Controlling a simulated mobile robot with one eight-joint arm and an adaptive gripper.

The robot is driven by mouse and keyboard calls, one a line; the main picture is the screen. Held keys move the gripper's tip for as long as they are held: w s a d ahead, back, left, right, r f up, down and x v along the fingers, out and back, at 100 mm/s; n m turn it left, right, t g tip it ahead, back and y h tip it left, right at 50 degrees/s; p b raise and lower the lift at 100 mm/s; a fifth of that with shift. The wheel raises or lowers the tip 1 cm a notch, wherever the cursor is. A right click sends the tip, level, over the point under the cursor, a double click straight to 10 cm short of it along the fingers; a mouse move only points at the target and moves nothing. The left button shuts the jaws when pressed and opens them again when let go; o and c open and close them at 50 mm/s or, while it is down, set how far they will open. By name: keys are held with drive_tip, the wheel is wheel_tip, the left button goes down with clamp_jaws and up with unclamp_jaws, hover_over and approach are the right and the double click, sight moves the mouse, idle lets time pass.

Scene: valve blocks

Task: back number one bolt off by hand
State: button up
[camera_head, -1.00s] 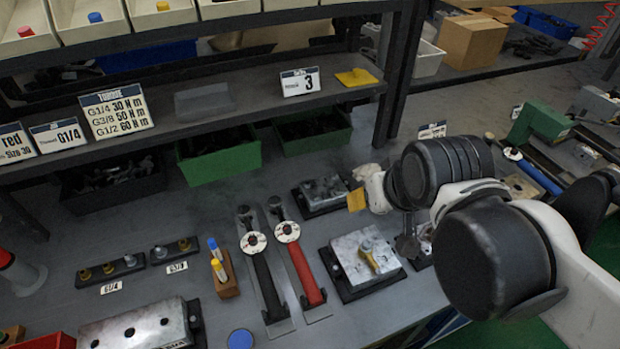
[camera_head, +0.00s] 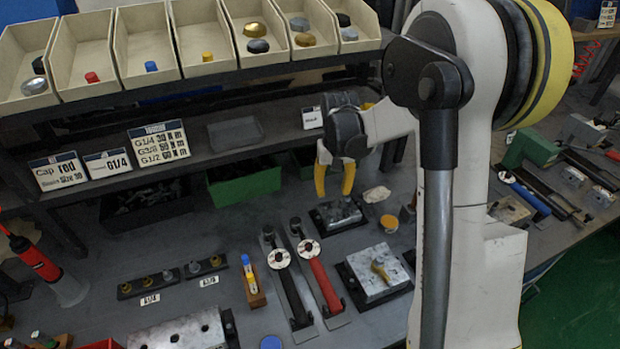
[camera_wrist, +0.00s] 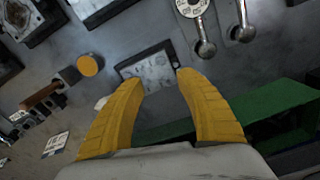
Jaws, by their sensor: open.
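My gripper (camera_head: 334,188) has two yellow fingers, open and empty, pointing down above a small metal block (camera_head: 340,216) on a dark base at the back of the bench. In the wrist view my gripper (camera_wrist: 160,78) has this block (camera_wrist: 155,72) beyond and between its fingertips, apart from them. A larger metal block (camera_head: 362,283) with a brass fitting (camera_head: 380,270) on top stands nearer the front. A long metal block (camera_head: 180,332) with holes lies at the front left. No number one label is readable, so I cannot tell which bolt is number one.
Two torque wrenches, one black-handled (camera_head: 292,298) and one red-handled (camera_head: 326,286), lie left of the larger block. Small fittings stand in racks (camera_head: 150,284) at left. A shelf (camera_head: 230,150) with signs and bins runs behind. A round orange disc (camera_head: 389,223) is right of the small block.

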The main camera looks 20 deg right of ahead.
sight(330, 217)
drive_tip(key=f+b, duration=0.1)
drive_tip(key=f, duration=0.5)
drive_tip(key=f+b, duration=0.2)
drive_tip(key=f, duration=0.3)
drive_tip(key=shift+w+f, duration=0.2)
drive_tip(key=shift+f, duration=0.2)
clamp_jaws()
